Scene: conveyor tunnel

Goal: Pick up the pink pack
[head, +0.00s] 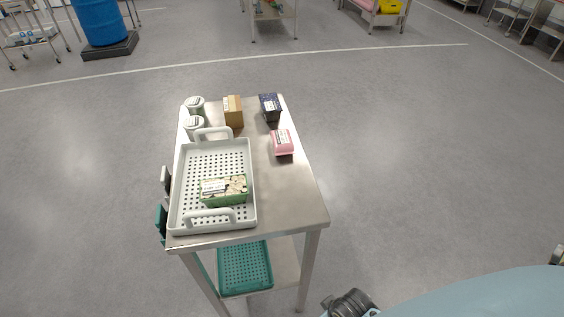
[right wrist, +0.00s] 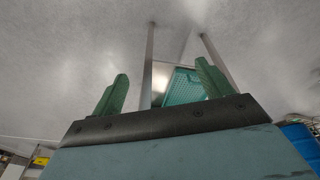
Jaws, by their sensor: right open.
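The pink pack (head: 282,143), with a white label on top, sits on the right side of the steel cart top (head: 290,190) in the head view. Nothing touches it. My right gripper (right wrist: 163,75) shows in the right wrist view with its two green fingers wide apart and nothing between them. The pink pack is not visible in that view. In the head view part of my own arm fills the bottom right corner, well apart from the pack, and the fingers cannot be made out. My left gripper is not in view.
A white perforated tray (head: 215,160) holds a green patterned pack (head: 224,189). Two white jars (head: 194,124), a brown box (head: 233,110) and a dark blue box (head: 270,107) stand at the back. A teal basket (head: 245,268) is on the lower shelf. Floor to the right is clear.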

